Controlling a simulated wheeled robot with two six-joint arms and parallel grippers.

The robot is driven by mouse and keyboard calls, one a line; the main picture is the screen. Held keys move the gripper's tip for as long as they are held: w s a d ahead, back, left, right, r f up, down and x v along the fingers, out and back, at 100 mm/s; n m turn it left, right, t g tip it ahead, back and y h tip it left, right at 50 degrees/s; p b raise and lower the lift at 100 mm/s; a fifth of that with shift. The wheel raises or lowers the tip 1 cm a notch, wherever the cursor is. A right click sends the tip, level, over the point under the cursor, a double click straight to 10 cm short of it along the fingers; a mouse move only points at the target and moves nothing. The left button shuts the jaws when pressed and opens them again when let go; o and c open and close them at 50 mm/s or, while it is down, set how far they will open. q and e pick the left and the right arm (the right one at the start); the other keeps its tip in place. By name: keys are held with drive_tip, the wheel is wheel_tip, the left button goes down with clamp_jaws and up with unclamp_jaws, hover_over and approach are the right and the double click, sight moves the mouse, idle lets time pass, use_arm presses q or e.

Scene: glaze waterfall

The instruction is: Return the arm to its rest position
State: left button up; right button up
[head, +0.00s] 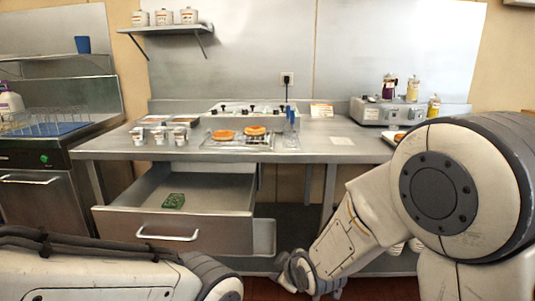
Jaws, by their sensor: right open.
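My right arm reaches in from the right, and its gripper (318,290) hangs low in front of the counter, near the bottom edge of the head view. The gripper is open, with nothing seen in it; its fingers are small and partly hidden by the wrist. It is to the right of the open drawer (190,234) and apart from it. A link of my left arm lies across the lower left; the left gripper is out of view.
The drawer under the steel counter (340,154) stands pulled out, with a green item (173,201) inside. On the counter are two orange round pieces (223,134) on a wire rack (238,145), several small cups (160,135), and bottles (412,90) on a grey appliance (375,112).

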drive_tip(key=s+d+f+m+g+h, duration=0.25)
drive_tip(key=s+d+m+g, duration=0.35)
drive_tip(key=s+d+m, duration=0.75)
drive_tip(key=s+a+r+n+g, duration=0.1)
drive_tip(key=s+a+r+n, duration=0.25)
drive_tip(key=s+a, duration=0.3)
drive_tip(key=s+a+r+n+g, duration=0.25)
drive_tip(key=s+a+n, duration=0.25)
drive_tip(key=s, duration=0.3)
wheel_tip(320, 180, up, 23)
drive_tip(key=p, duration=2.2)
drive_tip(key=shift+f+t, duration=0.15)
drive_tip(key=shift+t, duration=0.3)
drive_tip(key=shift+w+d, duration=0.1)
